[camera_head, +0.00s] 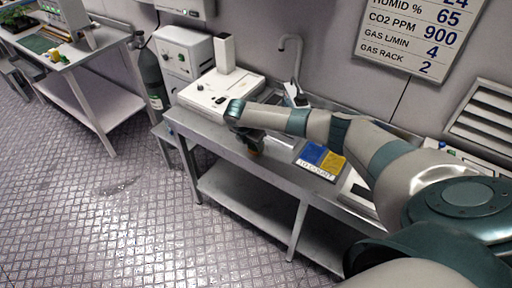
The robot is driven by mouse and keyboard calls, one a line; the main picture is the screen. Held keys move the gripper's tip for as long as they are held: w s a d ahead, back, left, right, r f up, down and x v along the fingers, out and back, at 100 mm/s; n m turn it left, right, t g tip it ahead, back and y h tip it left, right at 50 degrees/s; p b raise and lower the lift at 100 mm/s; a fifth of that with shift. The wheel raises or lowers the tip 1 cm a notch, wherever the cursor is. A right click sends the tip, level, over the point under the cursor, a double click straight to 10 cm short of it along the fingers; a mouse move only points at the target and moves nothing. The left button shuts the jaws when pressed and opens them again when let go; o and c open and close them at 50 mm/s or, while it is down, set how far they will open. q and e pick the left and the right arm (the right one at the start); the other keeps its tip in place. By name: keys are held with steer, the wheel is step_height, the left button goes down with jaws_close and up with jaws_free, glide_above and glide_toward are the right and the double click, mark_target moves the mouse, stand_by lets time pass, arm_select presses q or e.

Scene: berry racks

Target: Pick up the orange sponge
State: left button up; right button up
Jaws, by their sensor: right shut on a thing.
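My right arm reaches in from the right over the metal bench. My right gripper (252,146) points down at the bench's front edge, below the wrist, and is small and dark in the picture. A small orange-brown patch of the orange sponge (255,152) shows at its fingertips; the gripper is shut on it. Most of the sponge is hidden by the gripper, and I cannot tell whether it touches the bench top. My left gripper is not in view.
The metal bench (205,132) carries a white device (212,92) at left and a blue-and-yellow tray (311,168) labelled "TO COUNT" right of the gripper. A sink tap (297,50) stands behind. A dark gas cylinder (151,75) is at left. Open floor lies in front.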

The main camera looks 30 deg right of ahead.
steer(key=shift+r, duration=0.2)
steer(key=shift+c, duration=0.2)
steer(key=shift+r, duration=0.2)
step_height(320, 180, up, 3)
steer(key=shift+w+d+r+b, duration=0.1)
steer(key=shift+r+b, duration=0.05)
steer(key=shift+b, duration=0.9)
steer(key=s+d+r+b, duration=0.3)
steer(key=s+d+r, duration=0.4)
steer(key=d, duration=0.2)
steer(key=shift+s, duration=0.1)
steer(key=shift+o, duration=1.4)
steer(key=shift+c, duration=1)
